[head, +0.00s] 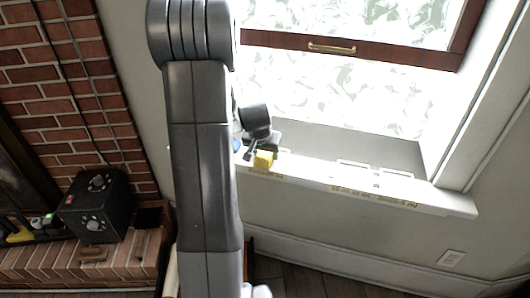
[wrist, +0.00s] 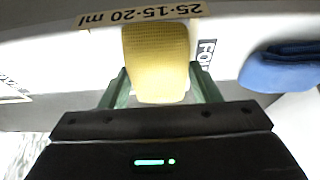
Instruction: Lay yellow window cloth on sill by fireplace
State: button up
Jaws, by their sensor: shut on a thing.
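The yellow window cloth (head: 264,160) is a small folded block at the front edge of the white window sill (head: 320,177), in the head view. It fills the top middle of the wrist view (wrist: 155,50), with a waffle texture. My gripper (head: 255,152) is shut on it, and its green fingers (wrist: 160,82) grip the two sides of the cloth. The sill lies under the cloth, but I cannot tell whether the cloth touches it. My arm hides the sill's left end in the head view.
A folded blue cloth (wrist: 283,68) lies on the sill beside the yellow one. The sill's right part is clear apart from printed labels. The window frame (head: 400,57) rises behind. A black box (head: 97,205) stands on the brick hearth at left.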

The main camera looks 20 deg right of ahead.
jog(key=o, duration=1.1)
jog(key=p+v, duration=0.2)
jog(key=v, duration=1.1)
jog(key=shift+a+r, duration=0.15)
jog(key=shift+r, duration=0.25)
jog(key=b+x, duration=0.2)
jog(key=x, duration=1.2)
jog(key=shift+s, duration=0.1)
jog(key=shift+r, duration=0.15)
jog(key=shift+r, duration=0.1)
